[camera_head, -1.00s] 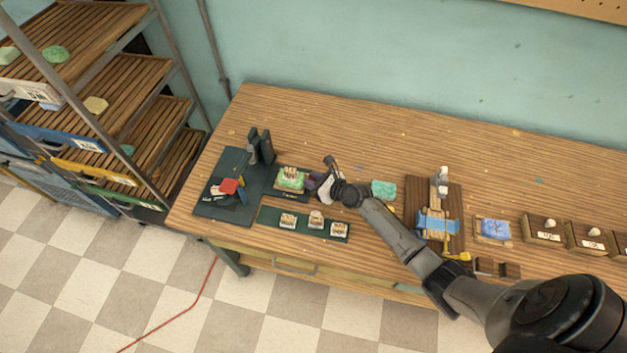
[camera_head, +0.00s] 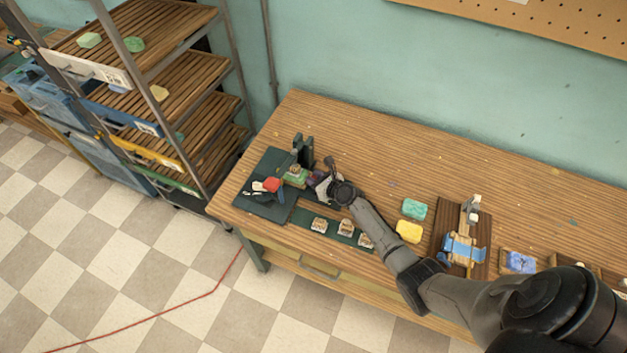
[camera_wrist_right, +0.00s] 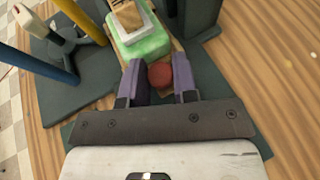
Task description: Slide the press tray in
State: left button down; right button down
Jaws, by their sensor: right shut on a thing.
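The dark green press (camera_head: 262,200) stands at the left end of the bench, with dark upright posts (camera_head: 303,150) and a red-topped handle (camera_head: 272,185). The press tray, a small wooden tray carrying a green soap (camera_head: 295,178), sits in front of the posts. In the wrist view the green soap (camera_wrist_right: 148,44) has a wooden stamp block (camera_wrist_right: 126,15) on top. My right gripper (camera_head: 322,184) is at the tray's near end; its fingers (camera_wrist_right: 160,84) are shut around the tray's red-brown knob (camera_wrist_right: 160,74). The tray's far end is cut off in the wrist view. My left gripper is not in view.
Several stamp blocks sit on a green strip (camera_head: 333,231) at the bench's front. Teal (camera_head: 414,209) and yellow (camera_head: 408,231) soaps lie right of my arm, before a wooden board with a blue piece (camera_head: 463,248). A drying rack (camera_head: 180,105) stands to the left.

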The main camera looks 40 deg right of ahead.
jog(key=c, duration=1.4)
grip_release()
jog(key=shift+f, duration=0.1)
jog(key=shift+o, duration=0.9)
jog(key=shift+w+a, duration=0.1)
jog(key=shift+w, duration=0.05)
jog(key=shift+s+r+p, duration=0.4)
jog(key=shift+s+r, duration=0.05)
jog(key=p+v, duration=0.3)
jog(key=v, duration=0.8)
jog(key=shift+s+f, duration=0.1)
jog(key=shift+s, duration=0.25)
jog(key=shift+s+r, duration=0.2)
jog(key=shift+s, duration=0.35)
